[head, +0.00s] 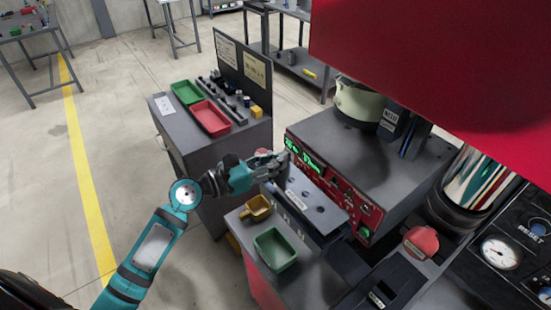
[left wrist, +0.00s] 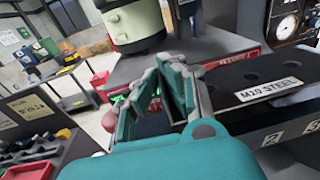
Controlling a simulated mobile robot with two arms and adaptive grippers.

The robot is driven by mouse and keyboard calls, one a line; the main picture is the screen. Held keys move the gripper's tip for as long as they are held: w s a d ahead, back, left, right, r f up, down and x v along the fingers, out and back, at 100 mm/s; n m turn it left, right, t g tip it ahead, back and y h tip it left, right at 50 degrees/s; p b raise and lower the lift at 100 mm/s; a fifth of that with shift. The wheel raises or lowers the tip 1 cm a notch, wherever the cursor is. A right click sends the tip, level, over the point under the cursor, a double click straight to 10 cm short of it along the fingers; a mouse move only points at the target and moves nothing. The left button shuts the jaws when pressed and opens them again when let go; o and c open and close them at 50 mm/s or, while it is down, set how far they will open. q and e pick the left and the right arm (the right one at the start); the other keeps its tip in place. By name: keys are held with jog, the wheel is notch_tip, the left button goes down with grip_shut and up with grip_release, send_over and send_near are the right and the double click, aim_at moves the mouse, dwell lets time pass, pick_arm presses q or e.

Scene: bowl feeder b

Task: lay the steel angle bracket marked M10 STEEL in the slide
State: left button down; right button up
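A dark plate (head: 320,212) with round holes and a white label juts out in front of the red-fronted machine. My left gripper (head: 280,160) is at the plate's far left end, close to the machine's display. In the left wrist view its two fingers (left wrist: 164,78) stand apart with a gap, and the plate lies to their right. I see nothing held between them. I cannot tell whether a finger touches the plate. My right gripper is not in view.
A cabinet (head: 190,139) with red and green trays stands behind left. The machine (head: 330,180) is close to the gripper. A red button (head: 421,242) is at right.

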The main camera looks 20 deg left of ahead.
pick_arm(q)
jog(key=shift+s+a+r+p, duration=0.1)
jog(key=shift+s+p, duration=0.05)
jog(key=shift+p, duration=0.15)
dwell(0.4)
dwell(0.5)
jog(key=shift+p, duration=0.4)
jog(key=shift+f, duration=0.35)
jog(key=shift+f+b, duration=1)
jog(key=shift+f, duration=0.35)
jog(key=c, duration=1.4)
grip_release()
jog(key=v, duration=1.2)
